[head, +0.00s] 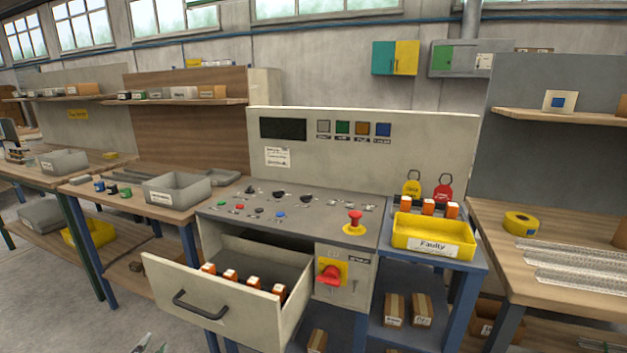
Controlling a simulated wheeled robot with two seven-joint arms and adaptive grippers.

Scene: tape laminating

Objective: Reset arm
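Two small grey-green tips at the bottom edge, left of centre, look like the end of my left gripper (152,345). Too little of it shows to tell whether it is open or shut. It is in front of and below the open drawer (195,309) and appears apart from it. My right gripper is not in view. The drawer is pulled out of the control console (330,228) and holds several orange-and-white items (230,276).
The console has a red emergency button (354,218) and a red rotary switch (331,272). A wooden bench (560,219) at right carries a yellow tape roll (520,223) and clear strips. A left bench holds a grey bin (177,190). Bare floor shows at lower left.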

